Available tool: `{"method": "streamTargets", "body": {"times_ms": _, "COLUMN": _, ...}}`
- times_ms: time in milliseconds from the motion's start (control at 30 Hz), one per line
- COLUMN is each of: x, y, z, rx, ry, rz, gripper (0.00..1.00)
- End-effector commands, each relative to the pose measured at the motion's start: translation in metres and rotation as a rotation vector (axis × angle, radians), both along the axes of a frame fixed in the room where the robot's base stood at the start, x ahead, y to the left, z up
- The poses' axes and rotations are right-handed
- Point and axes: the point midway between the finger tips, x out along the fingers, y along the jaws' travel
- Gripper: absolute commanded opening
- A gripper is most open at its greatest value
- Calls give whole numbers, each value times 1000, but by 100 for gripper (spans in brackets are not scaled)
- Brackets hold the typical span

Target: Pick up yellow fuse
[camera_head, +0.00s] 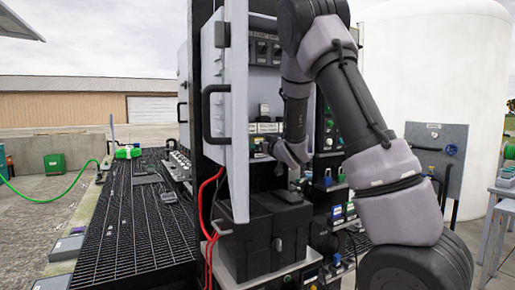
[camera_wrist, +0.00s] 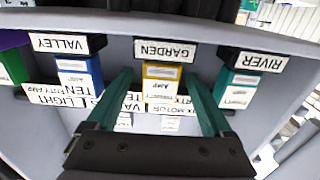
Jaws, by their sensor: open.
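The yellow fuse (camera_wrist: 163,70) sits in its holder under the "GARDEN" label (camera_wrist: 165,49) in the wrist view. It has white printed stickers on its face. My gripper (camera_wrist: 161,78) is open, with one teal finger on each side of the yellow fuse and a gap on both sides. I cannot tell how far the fingertips are from it in depth. In the head view my wrist (camera_head: 291,150) reaches into the open cabinet, and I cannot make out the yellow fuse there.
A blue fuse (camera_wrist: 81,77) sits left under "VALLEY", a teal-green fuse (camera_wrist: 238,88) right under "RIVER". More labels lie behind the fingers. In the head view the open cabinet door (camera_head: 236,110) stands left of my arm, and black boxes (camera_head: 262,235) stand below.

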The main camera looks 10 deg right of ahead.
Motion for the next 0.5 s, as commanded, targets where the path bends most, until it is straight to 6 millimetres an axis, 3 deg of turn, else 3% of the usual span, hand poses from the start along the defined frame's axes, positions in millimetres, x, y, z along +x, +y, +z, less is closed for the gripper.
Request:
{"method": "streamTargets", "body": {"times_ms": 267, "x": 5, "y": 2, "z": 0, "rx": 0, "ry": 0, "rz": 1, "gripper": 85}}
{"method": "streamTargets", "body": {"times_ms": 300, "x": 5, "y": 2, "z": 0, "rx": 0, "ry": 0, "rz": 1, "gripper": 81}}
{"method": "streamTargets", "body": {"times_ms": 500, "x": 5, "y": 2, "z": 0, "rx": 0, "ry": 0, "rz": 1, "gripper": 5}}
